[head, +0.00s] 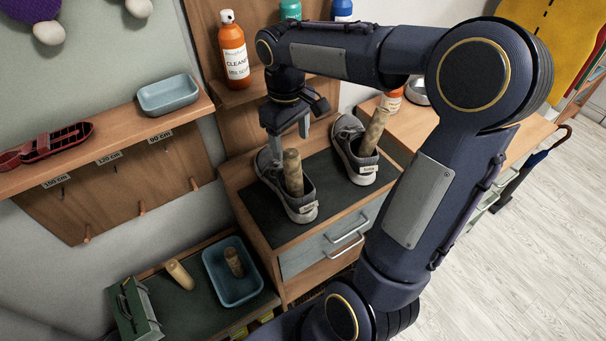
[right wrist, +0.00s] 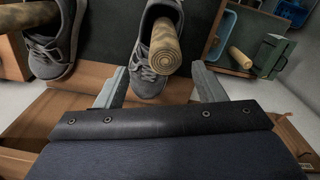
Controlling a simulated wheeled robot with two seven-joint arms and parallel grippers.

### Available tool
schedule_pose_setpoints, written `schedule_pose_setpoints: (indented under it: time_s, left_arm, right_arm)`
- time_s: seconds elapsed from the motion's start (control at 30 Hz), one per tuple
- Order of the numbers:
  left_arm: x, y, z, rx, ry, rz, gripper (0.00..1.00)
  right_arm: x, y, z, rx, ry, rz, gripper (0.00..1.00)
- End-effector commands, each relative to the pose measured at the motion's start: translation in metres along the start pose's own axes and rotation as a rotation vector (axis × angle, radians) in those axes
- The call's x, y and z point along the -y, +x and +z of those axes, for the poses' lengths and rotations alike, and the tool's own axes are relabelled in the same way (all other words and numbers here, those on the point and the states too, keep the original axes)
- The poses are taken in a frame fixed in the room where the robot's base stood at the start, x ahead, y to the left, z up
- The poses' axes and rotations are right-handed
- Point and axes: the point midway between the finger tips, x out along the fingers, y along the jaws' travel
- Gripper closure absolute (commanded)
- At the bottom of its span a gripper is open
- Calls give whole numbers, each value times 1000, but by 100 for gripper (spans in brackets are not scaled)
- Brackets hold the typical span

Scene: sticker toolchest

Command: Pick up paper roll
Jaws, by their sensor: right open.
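Several tan paper rolls show. One roll (head: 293,172) stands in the left grey shoe (head: 299,206) on the cabinet's dark top. Another roll (head: 374,131) leans in the right grey shoe (head: 349,135). A third roll (head: 179,274) lies on the low green shelf, and a fourth (head: 233,262) is in a blue bin (head: 237,294). My right gripper (head: 289,137) is open and empty, just above and behind the left shoe's roll. In the right wrist view, that roll's end (right wrist: 164,58) shows between the spread fingers (right wrist: 158,88); I cannot tell whether they touch it. My left gripper is out of view.
A green toolbox (head: 134,310) stands left of the blue bin. A wooden wall shelf (head: 120,146) with pegs holds a blue tray (head: 168,95) and a red tool. An orange cleaner bottle (head: 232,52) stands behind my right arm. Open floor lies at the right.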

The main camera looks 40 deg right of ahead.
Motion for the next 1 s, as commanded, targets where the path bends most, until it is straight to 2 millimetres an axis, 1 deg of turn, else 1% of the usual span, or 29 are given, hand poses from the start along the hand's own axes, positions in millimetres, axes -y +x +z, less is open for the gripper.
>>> schedule_pose_setpoints:
  time_s: [0.03,0.17,0.4,0.5,0.6,0.7,0.8,0.87,1.0]
  left_arm:
    - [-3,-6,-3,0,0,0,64]
    - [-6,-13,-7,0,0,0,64]
    - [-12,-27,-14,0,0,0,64]
    - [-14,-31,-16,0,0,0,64]
    - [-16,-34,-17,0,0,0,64]
    - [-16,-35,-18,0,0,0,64]
    - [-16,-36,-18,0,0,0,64]
    - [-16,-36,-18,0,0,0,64]
    - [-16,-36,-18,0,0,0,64]
  right_arm:
    - [-1,-3,1,1,-112,-2,37]
    - [-4,-2,3,-6,-447,-4,37]
    - [-10,1,8,-20,-1097,-3,37]
    - [-12,2,10,-25,-1324,0,37]
    - [-13,3,11,-29,-1500,2,37]
    - [-14,4,12,-32,-1615,6,37]
    - [-15,7,12,-33,-1673,6,37]
    - [-15,12,13,-32,-1685,5,37]
    - [-14,28,12,-32,-1687,4,37]
